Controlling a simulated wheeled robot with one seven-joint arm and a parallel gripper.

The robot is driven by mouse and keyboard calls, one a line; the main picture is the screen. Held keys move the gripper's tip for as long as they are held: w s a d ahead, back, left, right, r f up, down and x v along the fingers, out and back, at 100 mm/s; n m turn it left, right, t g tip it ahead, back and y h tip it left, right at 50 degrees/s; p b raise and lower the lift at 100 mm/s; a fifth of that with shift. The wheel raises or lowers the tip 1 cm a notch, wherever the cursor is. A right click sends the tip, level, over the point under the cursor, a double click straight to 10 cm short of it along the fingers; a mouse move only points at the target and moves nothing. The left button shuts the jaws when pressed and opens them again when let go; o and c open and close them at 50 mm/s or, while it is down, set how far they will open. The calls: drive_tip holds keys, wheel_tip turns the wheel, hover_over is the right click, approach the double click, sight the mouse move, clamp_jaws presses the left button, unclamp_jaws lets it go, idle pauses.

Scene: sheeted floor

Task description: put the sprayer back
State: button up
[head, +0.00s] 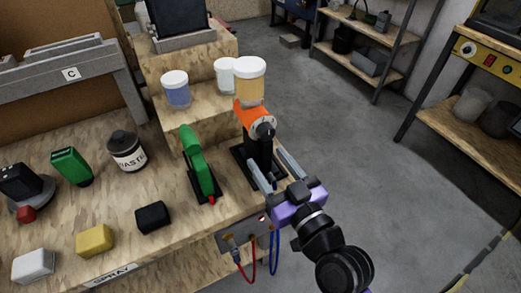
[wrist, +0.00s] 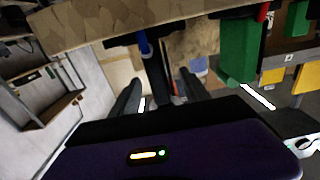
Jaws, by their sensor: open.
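The sprayer (head: 256,118), with an orange body, black nozzle and a white-lidded amber cup on top, stands upright at the right edge of the bench in the head view. Its dark handle runs down to a black base (head: 240,160); whether it is fully seated there cannot be told. My gripper (head: 266,160) is open, with one finger on each side of the lower handle. In the wrist view, a dark upright part (wrist: 156,72) shows between the open fingers (wrist: 160,85). Contact with the fingers cannot be seen.
A green tool (head: 195,165) on a black base stands just left of the sprayer. White-lidded jars (head: 176,90) sit on a raised step behind. A waste jar (head: 127,152) and small blocks (head: 94,240) lie further left. The floor (head: 350,130) right of the bench is clear.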

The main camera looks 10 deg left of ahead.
drive_tip(key=b+v, duration=0.1)
drive_tip(key=v, duration=0.5)
drive_tip(key=shift+s, duration=0.1)
drive_tip(key=s+d+f+m+h, duration=0.5)
drive_tip(key=s+d+f+h, duration=0.2)
drive_tip(key=s+d+f, duration=0.45)
drive_tip(key=s+d+r+m+h, duration=0.1)
drive_tip(key=s+d+r, duration=0.1)
drive_tip(key=s, duration=0.7)
drive_tip(key=s+d+r+h, duration=0.2)
drive_tip(key=s+d, duration=0.3)
drive_tip(key=s, duration=0.4)
drive_tip(key=shift+d+r+m, duration=0.15)
drive_tip(key=shift+r+m, duration=0.05)
drive_tip(key=shift+m, duration=0.2)
drive_tip(key=shift+r, duration=0.1)
wheel_tip(320, 180, up, 5)
drive_tip(key=p, duration=0.5)
drive_tip(key=shift+r, duration=0.1)
